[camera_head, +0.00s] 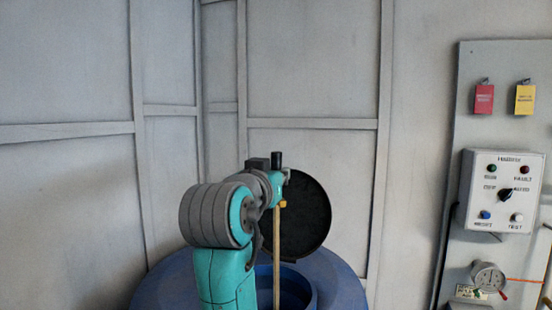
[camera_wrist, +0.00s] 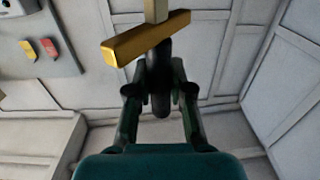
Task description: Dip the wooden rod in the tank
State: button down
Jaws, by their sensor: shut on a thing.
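The wooden rod (camera_head: 277,255) hangs roughly upright from my gripper (camera_head: 280,180). In the wrist view, my gripper (camera_wrist: 158,92) is shut on a dark grip, with a yellow crossbar (camera_wrist: 145,38) and the pale rod (camera_wrist: 156,9) beyond it. The blue tank (camera_head: 345,285) stands below, its round opening showing beside the rod. The rod runs down past the opening's near-left side to the bottom edge of the head view. Its lower end is out of view, so I cannot tell whether it is inside the tank.
A round black lid (camera_head: 308,215) stands raised behind the opening. A grey control box (camera_head: 502,190) with buttons and a knob is on a wall panel at right, below red (camera_head: 484,99) and yellow (camera_head: 525,99) tags. Pale panelled walls close off the back.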

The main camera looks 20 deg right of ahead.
aim_at(275, 290)
notch_tip(275, 290, down, 26)
jog(key=shift+r, duration=0.15)
dwell(1.2)
dwell(0.6)
dwell(0.9)
